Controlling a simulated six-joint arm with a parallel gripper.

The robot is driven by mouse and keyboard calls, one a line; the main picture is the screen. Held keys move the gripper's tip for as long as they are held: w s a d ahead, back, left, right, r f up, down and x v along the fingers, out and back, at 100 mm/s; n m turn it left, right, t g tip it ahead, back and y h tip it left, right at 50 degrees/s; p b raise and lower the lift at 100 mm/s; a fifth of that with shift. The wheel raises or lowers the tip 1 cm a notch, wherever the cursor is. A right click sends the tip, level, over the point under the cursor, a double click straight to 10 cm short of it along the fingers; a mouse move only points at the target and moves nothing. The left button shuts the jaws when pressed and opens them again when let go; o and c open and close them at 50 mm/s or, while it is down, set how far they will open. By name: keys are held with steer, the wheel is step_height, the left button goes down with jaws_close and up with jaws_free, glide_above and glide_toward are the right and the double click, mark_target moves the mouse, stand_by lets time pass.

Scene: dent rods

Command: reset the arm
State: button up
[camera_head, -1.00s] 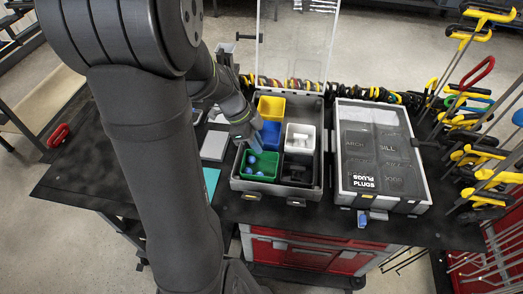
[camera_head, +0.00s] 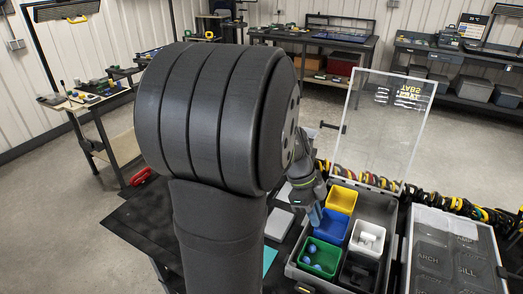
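My dark arm fills the middle of the view. Its wrist comes down on the right side, and my gripper (camera_head: 315,218) points downward at the left edge of the open case, by the blue bin (camera_head: 334,228) and the green bin (camera_head: 320,257). The fingers are small and partly merge with the bins behind them, so I cannot tell whether they are open or shut, or whether they hold anything. The upper arm hides part of the bench and floor behind it.
The grey case (camera_head: 300,275) also holds a yellow bin (camera_head: 342,200), a white bin (camera_head: 368,238) and a black bin (camera_head: 357,272). Its clear lid (camera_head: 385,125) stands upright behind. A second case (camera_head: 450,265) with labelled compartments lies right. Benches line the back wall.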

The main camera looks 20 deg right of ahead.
mark_target(325, 245)
steer(key=x, duration=1.1)
steer(key=shift+f, duration=0.1)
steer(key=shift+d+r, duration=0.1)
steer(key=shift+r, duration=1.65)
steer(key=shift+f, duration=0.1)
